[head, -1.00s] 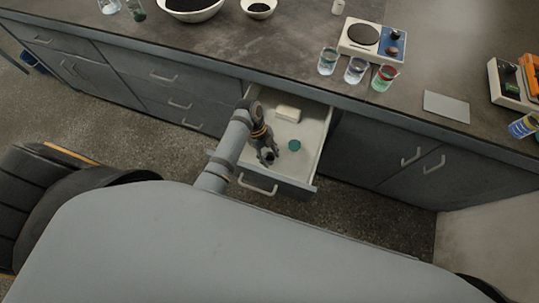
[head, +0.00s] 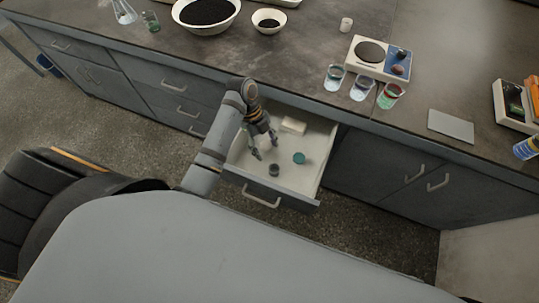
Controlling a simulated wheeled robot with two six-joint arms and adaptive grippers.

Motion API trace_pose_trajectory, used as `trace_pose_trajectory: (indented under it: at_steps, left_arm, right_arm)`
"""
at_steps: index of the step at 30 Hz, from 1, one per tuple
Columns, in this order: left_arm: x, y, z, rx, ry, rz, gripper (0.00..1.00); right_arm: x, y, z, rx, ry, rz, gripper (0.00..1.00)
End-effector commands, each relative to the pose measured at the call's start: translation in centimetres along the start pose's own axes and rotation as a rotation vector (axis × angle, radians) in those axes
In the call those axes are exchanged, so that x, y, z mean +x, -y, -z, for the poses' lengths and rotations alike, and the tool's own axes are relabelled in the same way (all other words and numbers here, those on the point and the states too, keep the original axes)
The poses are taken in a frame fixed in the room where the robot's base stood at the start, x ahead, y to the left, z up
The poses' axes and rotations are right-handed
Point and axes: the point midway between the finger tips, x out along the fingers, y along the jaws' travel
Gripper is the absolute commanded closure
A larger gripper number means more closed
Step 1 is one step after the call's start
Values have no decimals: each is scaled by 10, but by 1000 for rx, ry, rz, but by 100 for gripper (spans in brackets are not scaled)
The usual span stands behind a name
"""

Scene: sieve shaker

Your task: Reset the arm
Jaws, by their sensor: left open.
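My left gripper (head: 265,145) is open and empty above the open drawer (head: 317,165). Its arm comes in from the left, over the drawer's left side. A small dark grey round item (head: 274,170) lies in the drawer just below the fingertips, apart from them. A teal round item (head: 299,158) lies to its right. A white block (head: 293,125) lies at the back of the drawer. My right gripper is not in view.
The counter above holds a scale (head: 378,58), several small glasses, a grey plate (head: 451,126), a large bowl of black grains (head: 207,13) and a smaller bowl (head: 269,20). The drawer handle (head: 261,197) juts toward my base.

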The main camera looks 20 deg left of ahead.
Motion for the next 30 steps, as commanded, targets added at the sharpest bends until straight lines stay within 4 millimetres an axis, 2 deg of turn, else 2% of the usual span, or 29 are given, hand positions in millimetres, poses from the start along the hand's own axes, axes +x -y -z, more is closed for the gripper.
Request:
trace_pose_trajectory:
  at_steps: [4,20,30]
  left_arm:
    - [-7,-1,0,0,1,-2,42]
    - [-8,0,1,0,0,-2,42]
    - [-69,0,26,0,0,-2,42]
  right_arm:
    - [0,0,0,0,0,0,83]
    - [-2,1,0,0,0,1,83]
    - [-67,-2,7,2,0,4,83]
